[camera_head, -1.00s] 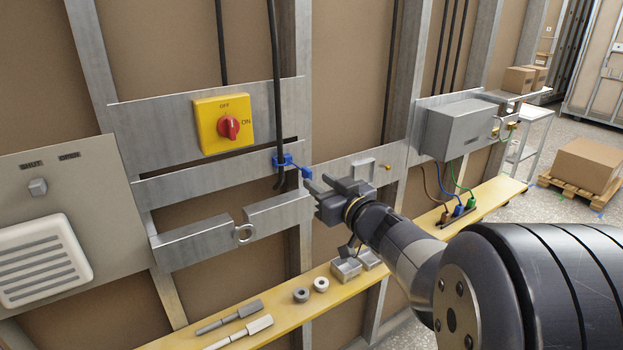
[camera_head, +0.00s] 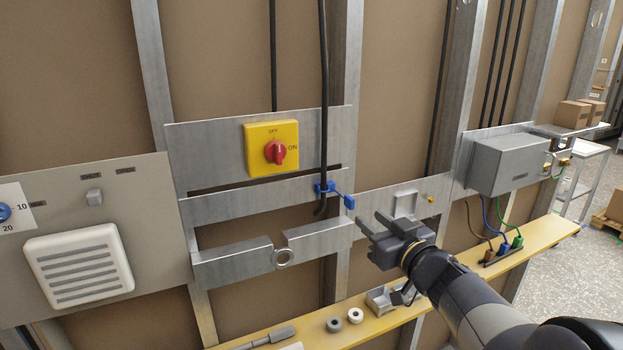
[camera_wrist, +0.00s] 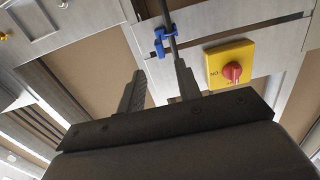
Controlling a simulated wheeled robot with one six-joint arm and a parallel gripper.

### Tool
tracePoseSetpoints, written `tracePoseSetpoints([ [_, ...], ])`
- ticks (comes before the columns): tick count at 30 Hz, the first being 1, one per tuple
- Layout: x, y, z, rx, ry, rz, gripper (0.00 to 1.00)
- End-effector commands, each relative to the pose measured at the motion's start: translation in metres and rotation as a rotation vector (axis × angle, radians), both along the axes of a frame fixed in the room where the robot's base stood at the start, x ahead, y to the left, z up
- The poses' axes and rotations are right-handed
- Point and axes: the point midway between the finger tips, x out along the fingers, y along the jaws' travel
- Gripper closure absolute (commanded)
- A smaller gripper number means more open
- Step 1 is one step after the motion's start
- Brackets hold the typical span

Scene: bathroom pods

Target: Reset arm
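My gripper (camera_head: 368,230) is in front of the wall frame, right of the blue clip (camera_head: 326,188) and a little below it. Its two fingers are spread apart with nothing between them. In the wrist view the fingers of my gripper (camera_wrist: 158,85) also stand apart and empty, with the blue clip (camera_wrist: 162,40) beyond them. The clip sits on a black cable (camera_head: 323,90) against a metal plate. My arm reaches in from the lower right.
A yellow switch box (camera_head: 271,148) with a red knob is on the plate, left of the cable. A yellow shelf (camera_head: 400,322) below holds metal parts and small rings (camera_head: 355,315). A grey box (camera_head: 509,163) with coloured cables is on the right. A vented panel (camera_head: 80,265) is on the left.

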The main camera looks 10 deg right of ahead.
Motion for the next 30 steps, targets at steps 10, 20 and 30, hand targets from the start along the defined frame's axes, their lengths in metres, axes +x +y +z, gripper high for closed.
tracePoseSetpoints([
  [10, 0.062, 0.021, 0.001, 0.001, 0.001, 0.004, 0.67],
  [20, 0.103, 0.034, -0.001, -0.001, 0.000, 0.002, 0.67],
  [30, 0.110, 0.035, 0.000, -0.001, 0.000, 0.000, 0.67],
])
